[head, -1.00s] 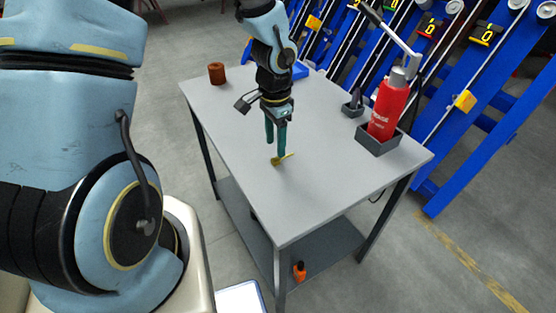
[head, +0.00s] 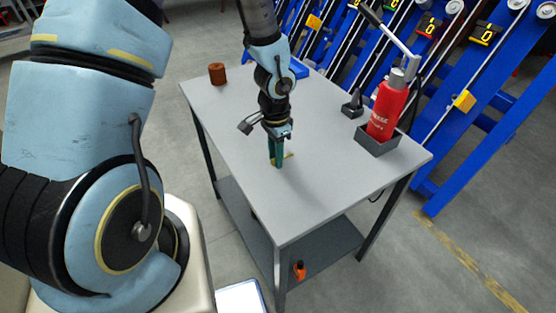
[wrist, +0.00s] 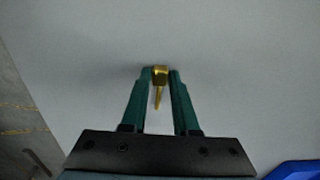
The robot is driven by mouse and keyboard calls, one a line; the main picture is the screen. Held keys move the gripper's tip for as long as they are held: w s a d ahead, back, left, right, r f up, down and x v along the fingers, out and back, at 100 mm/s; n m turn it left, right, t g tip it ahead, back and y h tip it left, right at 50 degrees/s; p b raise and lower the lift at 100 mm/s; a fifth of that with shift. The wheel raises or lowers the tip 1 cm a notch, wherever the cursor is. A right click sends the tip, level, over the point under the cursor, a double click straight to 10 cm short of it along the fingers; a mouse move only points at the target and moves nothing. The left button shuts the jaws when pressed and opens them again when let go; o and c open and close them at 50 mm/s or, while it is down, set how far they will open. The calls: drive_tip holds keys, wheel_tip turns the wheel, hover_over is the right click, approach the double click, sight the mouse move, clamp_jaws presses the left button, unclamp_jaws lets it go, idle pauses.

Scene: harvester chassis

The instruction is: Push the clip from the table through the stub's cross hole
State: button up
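The clip (wrist: 160,77) is a small brass-coloured piece with a head and a thin tapering shank. In the wrist view it sits between the two green fingertips of my gripper (wrist: 160,80), which press on its head from both sides. In the head view my gripper (head: 276,163) points down at the middle of the table (head: 320,190), and only a bit of the clip (head: 289,155) shows beside the fingers. The clip is at or very near the tabletop; I cannot tell if it touches. I cannot make out a stub with a cross hole in either view.
A rusty brown cylinder (head: 217,74) stands at the table's far left corner. A red bottle (head: 387,107) stands in a grey tray (head: 376,142) at the right edge, with a small dark object (head: 352,104) behind it. The front of the table is clear.

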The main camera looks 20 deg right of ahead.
clamp_jaws()
idle(0.3)
